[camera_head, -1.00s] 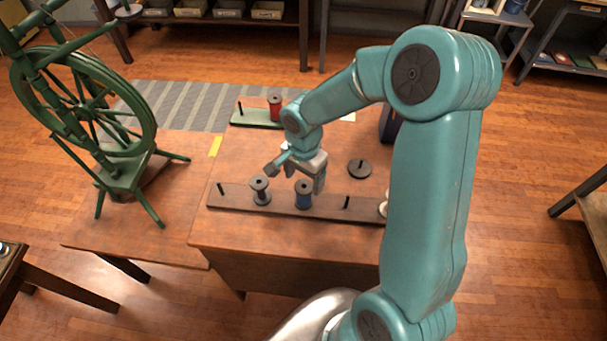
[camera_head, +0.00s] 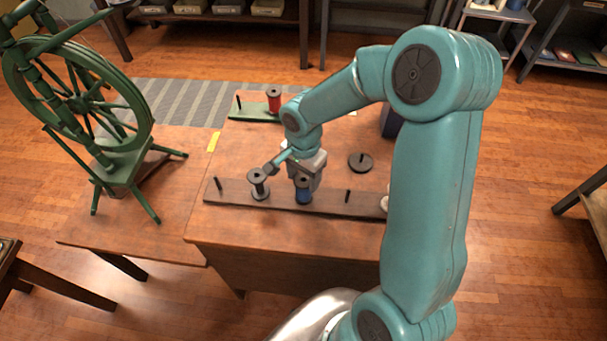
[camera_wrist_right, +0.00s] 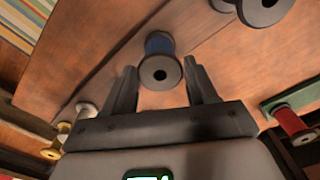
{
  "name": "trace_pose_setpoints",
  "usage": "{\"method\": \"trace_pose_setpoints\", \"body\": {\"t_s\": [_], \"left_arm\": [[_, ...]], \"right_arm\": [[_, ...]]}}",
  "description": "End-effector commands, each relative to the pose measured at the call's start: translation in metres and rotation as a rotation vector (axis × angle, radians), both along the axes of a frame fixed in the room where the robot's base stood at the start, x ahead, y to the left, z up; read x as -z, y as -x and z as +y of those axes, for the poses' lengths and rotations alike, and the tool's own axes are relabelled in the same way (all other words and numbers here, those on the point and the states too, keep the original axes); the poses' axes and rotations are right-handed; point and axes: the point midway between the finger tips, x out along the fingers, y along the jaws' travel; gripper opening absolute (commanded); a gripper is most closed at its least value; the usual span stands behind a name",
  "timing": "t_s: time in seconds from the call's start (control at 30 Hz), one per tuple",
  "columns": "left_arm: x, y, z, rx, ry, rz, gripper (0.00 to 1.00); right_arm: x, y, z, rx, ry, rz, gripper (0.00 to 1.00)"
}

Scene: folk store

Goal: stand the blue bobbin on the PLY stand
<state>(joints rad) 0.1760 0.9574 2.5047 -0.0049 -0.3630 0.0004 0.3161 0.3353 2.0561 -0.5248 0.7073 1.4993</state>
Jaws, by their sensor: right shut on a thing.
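The blue bobbin (camera_head: 304,194) stands on the long dark peg rack (camera_head: 325,204) on the table. My right gripper (camera_head: 305,177) reaches down over it from behind and is shut on it. In the right wrist view the blue bobbin (camera_wrist_right: 159,45) sits between the two fingers, its dark end flange facing the camera. A green stand (camera_head: 252,110) at the back of the table has one bare peg at its left and carries a red bobbin (camera_head: 274,98). No PLY lettering is readable, so I cannot tell which stand bears it. My left gripper is out of view.
A grey bobbin (camera_head: 259,185) stands close left of my gripper on the rack. A bare peg (camera_head: 348,195) is to the right. A round dark base with a peg (camera_head: 360,162) lies behind the rack. A green spinning wheel (camera_head: 85,95) stands at the left.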

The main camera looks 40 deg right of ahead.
Motion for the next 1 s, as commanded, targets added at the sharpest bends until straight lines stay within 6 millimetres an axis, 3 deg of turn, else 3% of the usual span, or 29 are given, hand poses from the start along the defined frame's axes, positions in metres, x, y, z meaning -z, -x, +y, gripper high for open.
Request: {"method": "trace_pose_setpoints", "body": {"t_s": [0.27,0.67,1.0], "left_arm": [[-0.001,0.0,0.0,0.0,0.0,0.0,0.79],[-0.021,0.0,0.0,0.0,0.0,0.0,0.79],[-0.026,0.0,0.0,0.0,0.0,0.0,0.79]], "right_arm": [[-0.001,0.0,0.0,0.0,0.0,0.0,0.42],[-0.049,0.0,0.0,0.0,0.001,-0.002,0.42],[-0.066,0.0,0.0,0.0,0.001,-0.001,0.42]]}}
